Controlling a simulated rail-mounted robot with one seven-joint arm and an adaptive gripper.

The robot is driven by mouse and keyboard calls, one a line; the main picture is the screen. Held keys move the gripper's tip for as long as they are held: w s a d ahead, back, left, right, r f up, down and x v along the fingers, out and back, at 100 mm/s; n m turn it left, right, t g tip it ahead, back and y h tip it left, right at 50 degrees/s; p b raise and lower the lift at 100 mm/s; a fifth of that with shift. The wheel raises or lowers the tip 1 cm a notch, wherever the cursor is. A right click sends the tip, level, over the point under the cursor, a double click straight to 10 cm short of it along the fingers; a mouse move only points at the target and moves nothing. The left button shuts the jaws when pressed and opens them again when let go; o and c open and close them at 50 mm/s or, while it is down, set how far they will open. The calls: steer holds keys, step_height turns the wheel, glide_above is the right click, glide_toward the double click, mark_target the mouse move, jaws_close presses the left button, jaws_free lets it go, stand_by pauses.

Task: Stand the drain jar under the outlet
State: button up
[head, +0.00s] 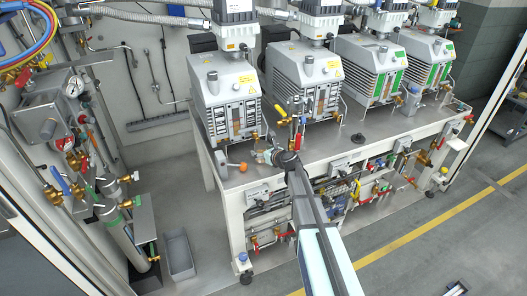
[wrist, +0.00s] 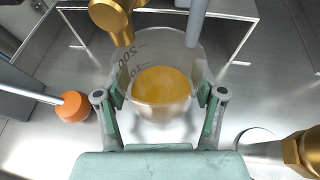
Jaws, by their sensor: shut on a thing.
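The drain jar (wrist: 160,55) is a clear, graduated cup with amber liquid at its bottom. In the wrist view it stands between the two fingers of my gripper (wrist: 159,94), which is shut on its sides. A brass outlet (wrist: 112,20) reaches over the jar's far left rim in that view; how high it sits above the rim I cannot tell. In the head view my gripper (head: 268,156) is low over the bench, in front of the left pump (head: 228,98) and its brass outlet (head: 255,137). The jar is too small there to make out clearly.
An orange knob on a grey rod (wrist: 73,107) lies left of the jar. Another brass fitting (wrist: 300,152) is close at right. A grey rod (wrist: 197,20) stands at the jar's far right. The metal bench (head: 312,150) carries more pumps to the right.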

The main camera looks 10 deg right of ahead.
steer(key=shift+f, duration=0.2)
stand_by(0.5)
steer(key=o, duration=1.5)
steer(key=shift+c, duration=0.2)
steer(key=shift+s, duration=0.1)
steer(key=v, duration=1.2)
steer(key=shift+r, duration=0.1)
